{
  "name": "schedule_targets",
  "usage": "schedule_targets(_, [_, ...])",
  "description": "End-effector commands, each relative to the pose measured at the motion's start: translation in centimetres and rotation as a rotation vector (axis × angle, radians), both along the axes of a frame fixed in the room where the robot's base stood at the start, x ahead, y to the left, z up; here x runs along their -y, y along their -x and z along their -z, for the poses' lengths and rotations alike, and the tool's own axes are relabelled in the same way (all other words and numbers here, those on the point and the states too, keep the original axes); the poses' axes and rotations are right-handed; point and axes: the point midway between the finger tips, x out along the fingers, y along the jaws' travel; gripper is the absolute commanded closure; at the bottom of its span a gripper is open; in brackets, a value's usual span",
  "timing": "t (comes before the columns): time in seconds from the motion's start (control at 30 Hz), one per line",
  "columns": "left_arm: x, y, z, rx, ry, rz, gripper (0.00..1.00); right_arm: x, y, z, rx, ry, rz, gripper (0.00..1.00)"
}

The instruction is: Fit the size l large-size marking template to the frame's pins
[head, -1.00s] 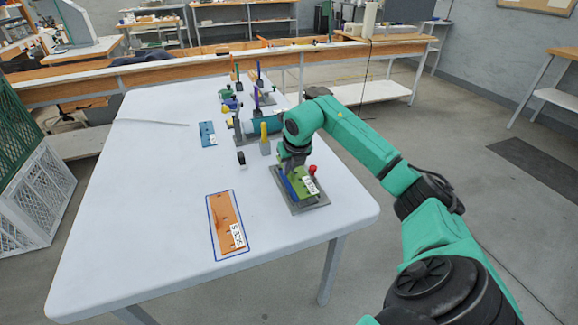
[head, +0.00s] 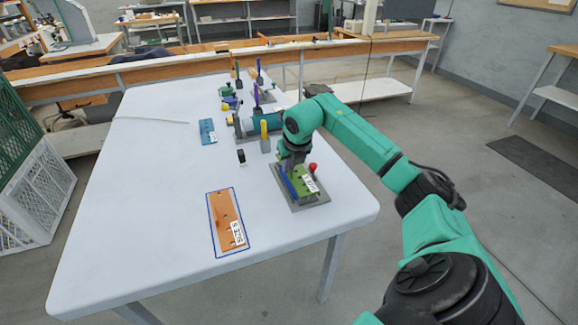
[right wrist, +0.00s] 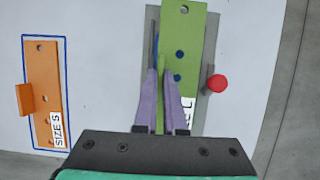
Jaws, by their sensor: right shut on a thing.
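The green size L template (head: 303,178) lies over the grey frame (head: 317,202) near the table's right edge. My right gripper (right wrist: 161,85) is shut on the template's upright green tab. In the right wrist view, two dark blue round spots, apparently pins in holes, show on the green template (right wrist: 185,35); its upper hole looks empty. The white label is partly hidden behind a finger. The grey frame (right wrist: 209,55) shows along the template's right side. I cannot tell whether the template lies flat on it. My left gripper is out of view.
A red knob (head: 313,167) stands beside the template. An orange size S template (head: 224,207) lies in a blue outline to the left. A blue plate (head: 207,132), a yellow-topped post (head: 265,136) and a small black-and-white block (head: 241,157) stand farther back. The table's left side is clear.

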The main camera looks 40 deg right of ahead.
Motion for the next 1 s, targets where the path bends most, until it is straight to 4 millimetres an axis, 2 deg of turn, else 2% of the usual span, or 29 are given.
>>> schedule_targets(0.53, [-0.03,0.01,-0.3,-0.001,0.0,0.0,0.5,0.07,0.03,-0.09,-0.001,0.002,0.001,1.0])
schedule_targets(1.0, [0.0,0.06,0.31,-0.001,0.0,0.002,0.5,0.05,-0.01,0.79,0.001,0.0,0.001,1.0])
